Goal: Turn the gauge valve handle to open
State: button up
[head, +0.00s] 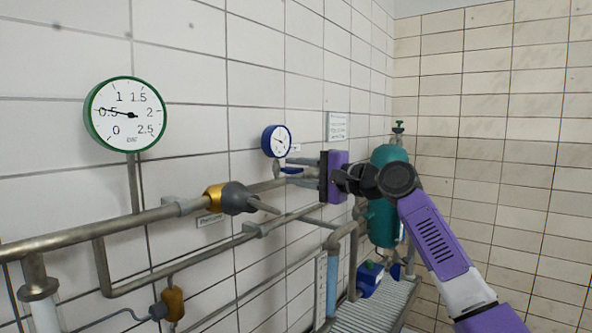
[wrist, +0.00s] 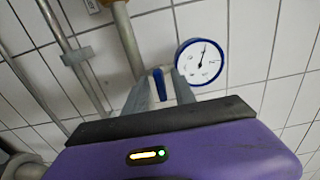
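The gauge valve handle (head: 291,170) is a small blue lever on the pipe just below a blue-rimmed gauge (head: 277,140). My gripper (head: 300,171) is purple and black with grey fingers, and it points left at the handle. In the wrist view, the blue handle (wrist: 158,84) shows between the two grey fingertips (wrist: 163,82), with the blue-rimmed gauge (wrist: 200,62) just to their right. The fingers are apart, one on each side of the handle. A narrow gap shows on its right; contact on its left is unclear. The lower valve body is hidden by the fingers.
A larger green-rimmed gauge (head: 126,114) stands at left. Grey pipes (head: 120,224) run along the tiled wall, with a grey and brass fitting (head: 232,198). A teal gas cylinder (head: 388,215) stands behind my arm. The right side by the tiled wall is clear.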

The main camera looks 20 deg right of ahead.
jog(key=shift+w+a, duration=0.1)
grip_shut()
jog(key=shift+n, duration=0.3)
jog(key=n+b, duration=0.1)
jog(key=n, duration=0.3)
jog(key=shift+f, duration=0.15)
jog(key=n+b, duration=0.1)
jog(key=n, duration=0.3)
jog(key=shift+n+b, duration=0.35)
jog(key=shift+n, duration=0.05)
jog(key=n+b, duration=0.1)
jog(key=n, duration=0.3)
jog(key=shift+n, duration=0.3)
jog(key=shift+n+b, duration=0.8)
jog(key=shift+n, duration=1.3)
